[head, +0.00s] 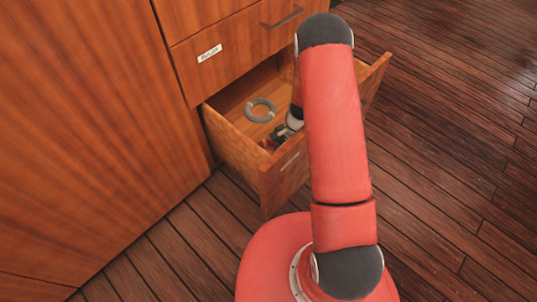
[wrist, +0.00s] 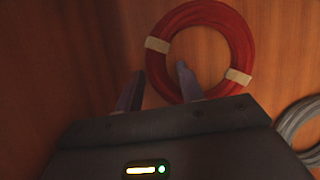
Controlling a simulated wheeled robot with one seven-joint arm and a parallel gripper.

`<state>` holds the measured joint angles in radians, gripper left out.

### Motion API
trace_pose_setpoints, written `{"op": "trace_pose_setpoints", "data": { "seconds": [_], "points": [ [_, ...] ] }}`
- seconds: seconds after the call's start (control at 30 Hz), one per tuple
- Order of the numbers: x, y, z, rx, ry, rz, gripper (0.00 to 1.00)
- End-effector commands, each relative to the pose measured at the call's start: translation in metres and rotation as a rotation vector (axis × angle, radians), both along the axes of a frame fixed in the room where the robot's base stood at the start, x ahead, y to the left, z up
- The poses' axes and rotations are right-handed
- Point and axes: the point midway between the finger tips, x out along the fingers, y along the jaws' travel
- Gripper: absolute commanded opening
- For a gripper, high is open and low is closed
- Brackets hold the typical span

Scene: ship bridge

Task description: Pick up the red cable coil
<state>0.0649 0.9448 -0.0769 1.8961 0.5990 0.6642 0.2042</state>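The red cable coil (wrist: 245,45) lies flat as a ring on the wooden drawer floor, with two pale ties around its band, in the wrist view. In the wrist view the left fingertip shows outside the ring and the right fingertip shows over the inside of the ring. I cannot tell how high above the band they are. In the head view my gripper (head: 281,136) reaches down into the drawer, partly hidden by my arm.
The open drawer (head: 232,146) has raised walls around my gripper. A grey cable coil (head: 249,113) lies in it, also at the right edge of the wrist view (wrist: 284,127). A labelled closed drawer (head: 235,42) is above. The plank floor (head: 440,150) is clear at right.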

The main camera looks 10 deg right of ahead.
Motion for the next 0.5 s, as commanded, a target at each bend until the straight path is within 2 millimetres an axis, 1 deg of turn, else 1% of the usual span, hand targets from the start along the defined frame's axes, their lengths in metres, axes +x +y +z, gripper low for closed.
{"op": "trace_pose_setpoints", "data": {
  "seconds": [0.03,0.27,0.5],
  "points": [
    [0.0000,-0.0001,0.0002,0.000,0.000,0.000,0.31],
    [0.0000,-0.0002,0.0002,0.000,0.000,0.000,0.01],
    [0.0003,-0.0003,0.0007,0.001,-0.001,0.000,0.00]
  ]
}}
